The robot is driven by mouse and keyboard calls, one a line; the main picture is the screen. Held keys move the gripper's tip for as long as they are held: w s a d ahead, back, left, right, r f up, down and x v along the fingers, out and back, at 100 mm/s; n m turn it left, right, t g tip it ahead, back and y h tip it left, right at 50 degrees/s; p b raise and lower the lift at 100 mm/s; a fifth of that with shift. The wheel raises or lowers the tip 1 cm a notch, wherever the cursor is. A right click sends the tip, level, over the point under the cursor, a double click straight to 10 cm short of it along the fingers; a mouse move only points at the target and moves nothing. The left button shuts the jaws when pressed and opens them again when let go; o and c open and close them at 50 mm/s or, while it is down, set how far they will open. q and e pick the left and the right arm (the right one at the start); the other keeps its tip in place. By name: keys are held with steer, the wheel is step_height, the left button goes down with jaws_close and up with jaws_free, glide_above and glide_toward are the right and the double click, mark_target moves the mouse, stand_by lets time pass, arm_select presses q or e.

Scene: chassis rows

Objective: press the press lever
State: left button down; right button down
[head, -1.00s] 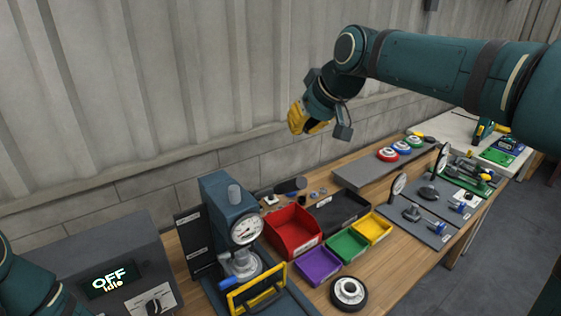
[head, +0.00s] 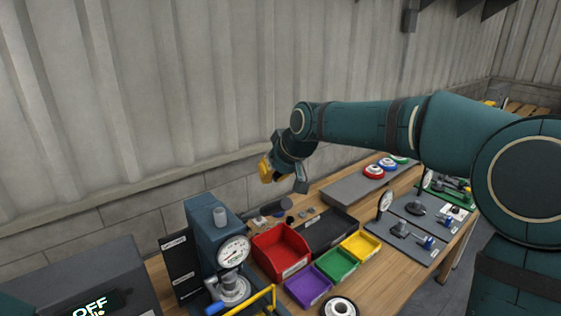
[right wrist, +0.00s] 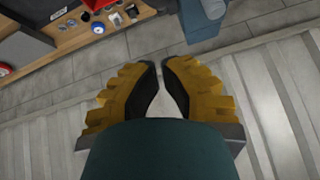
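The blue-grey press (head: 207,232) stands on the bench, with a round dial gauge (head: 233,251) on its front and a grey cylinder on top. A blue grip (head: 215,308) shows low at its left front, by the picture's bottom edge; I cannot tell for sure whether it is the press lever. My right gripper (head: 265,170) has yellow fingers and is above and behind the press, to its right, touching nothing. In the right wrist view its fingertips (right wrist: 160,64) are close together with only a narrow gap and nothing between them. My left gripper is out of view.
A yellow guard frame (head: 262,300) stands before the press. Red (head: 280,252), black, purple, green and yellow bins lie to its right. A control box (head: 70,283) reading OFF is at left. A corrugated wall (head: 120,110) rises behind the bench.

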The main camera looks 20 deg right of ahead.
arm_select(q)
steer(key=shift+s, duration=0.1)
arm_select(e)
steer(key=shift+s+d+f, duration=0.15)
steer(key=shift+s+f, duration=0.85)
steer(key=shift+s, duration=0.25)
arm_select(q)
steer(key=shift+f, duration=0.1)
arm_select(e)
steer(key=shift+f, duration=0.2)
steer(key=shift+s, duration=0.1)
steer(key=shift+f, duration=0.1)
